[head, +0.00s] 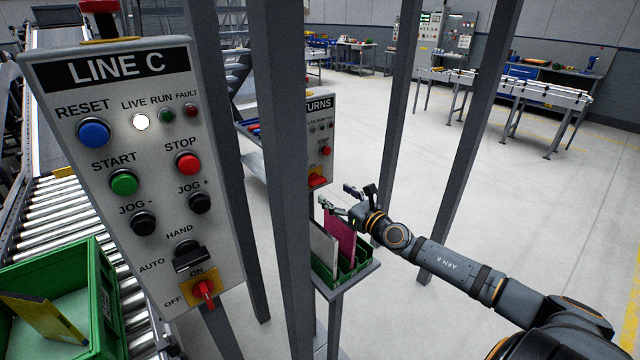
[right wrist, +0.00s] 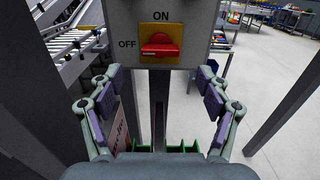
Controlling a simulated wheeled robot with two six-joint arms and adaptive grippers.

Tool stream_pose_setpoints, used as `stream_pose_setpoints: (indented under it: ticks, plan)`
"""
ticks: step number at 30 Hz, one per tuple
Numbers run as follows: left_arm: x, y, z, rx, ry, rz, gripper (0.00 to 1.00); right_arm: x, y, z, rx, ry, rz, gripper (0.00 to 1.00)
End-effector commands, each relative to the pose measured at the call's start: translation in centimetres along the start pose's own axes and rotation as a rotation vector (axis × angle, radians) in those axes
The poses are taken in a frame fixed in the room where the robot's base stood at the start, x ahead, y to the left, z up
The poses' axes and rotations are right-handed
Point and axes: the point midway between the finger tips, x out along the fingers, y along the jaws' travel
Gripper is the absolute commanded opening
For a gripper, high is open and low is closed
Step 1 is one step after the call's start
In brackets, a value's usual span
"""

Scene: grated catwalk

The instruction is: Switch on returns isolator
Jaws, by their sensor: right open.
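The returns isolator, a red rotary handle on a yellow plate, shows in the right wrist view (right wrist: 158,46) with ON above and OFF at its left. Its handle lies crosswise, level with OFF. In the head view the isolator (head: 317,181) sits low on the RETURNS panel (head: 320,110), partly hidden by a grey post. My right gripper (head: 338,196) is open and empty in front of the panel. In the right wrist view its fingers (right wrist: 160,92) stand apart, below and either side of the isolator, not touching it. My left gripper is not in view.
The LINE C panel (head: 130,150) stands near left with its own red isolator (head: 205,291). Grey posts (head: 280,180) rise near my right arm. A green rack (head: 345,262) with upright panels is below the gripper. A green crate (head: 60,270) sits by the rollers. Open floor lies right.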

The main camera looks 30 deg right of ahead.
Motion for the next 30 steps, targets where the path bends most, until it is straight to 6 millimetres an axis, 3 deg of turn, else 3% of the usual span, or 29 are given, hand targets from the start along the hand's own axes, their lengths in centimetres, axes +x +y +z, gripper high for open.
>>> stream_pose_setpoints:
  ticks: [1, 6, 15, 26, 30]
  plan:
    - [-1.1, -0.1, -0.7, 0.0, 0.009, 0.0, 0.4, 0.6, -0.4, 0.7, 0.005, -0.006, -0.011, 0.77]
    - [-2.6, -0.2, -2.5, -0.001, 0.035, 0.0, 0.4, 2.9, 0.0, 0.6, 0.007, -0.003, -0.004, 0.77]
    - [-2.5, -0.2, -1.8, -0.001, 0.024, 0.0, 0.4, 7.1, -0.1, 0.0, 0.001, 0.0, -0.004, 0.77]
    - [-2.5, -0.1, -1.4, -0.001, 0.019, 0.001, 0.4, 7.6, -0.1, -0.1, -0.001, 0.003, -0.002, 0.77]
    - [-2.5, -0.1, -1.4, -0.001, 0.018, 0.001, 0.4, 7.6, -0.1, -0.1, -0.001, 0.003, -0.002, 0.58]
